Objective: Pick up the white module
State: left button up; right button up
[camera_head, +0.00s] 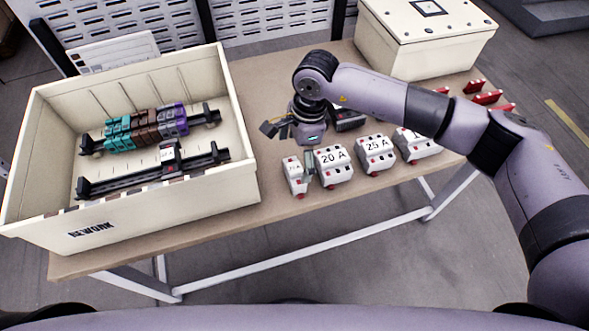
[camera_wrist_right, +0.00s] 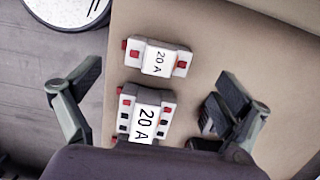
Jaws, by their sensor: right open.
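Several white modules with red ends stand in a row on the brown table. My right gripper (camera_head: 290,145) is open, above the table by the narrow and "20 A" modules. My left gripper is out of view.
A cream REWORK crate (camera_head: 100,232) at left holds two black rails (camera_head: 150,172), one with teal, brown and purple blocks. A dark device (camera_head: 350,119) sits behind the modules. Red pieces (camera_head: 487,98) lie at right. A cream box (camera_head: 425,50) stands at the back.

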aim_at(296, 167)
jog(key=shift+a+f, duration=0.2)
jog(key=shift+f, duration=0.95)
jog(key=shift+s+f+p, duration=0.1)
jog(key=shift+f+p, duration=0.2)
jog(key=shift+p, duration=0.15)
notch_tip(296, 167, down, 4)
jog(key=shift+r+p, duration=0.15)
jog(key=shift+p, duration=0.55)
jog(key=shift+f, duration=0.4)
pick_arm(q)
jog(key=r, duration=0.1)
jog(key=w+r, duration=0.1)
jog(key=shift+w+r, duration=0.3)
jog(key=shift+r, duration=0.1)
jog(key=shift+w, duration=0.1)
pick_arm(e)
jog(key=c, duration=1.4)
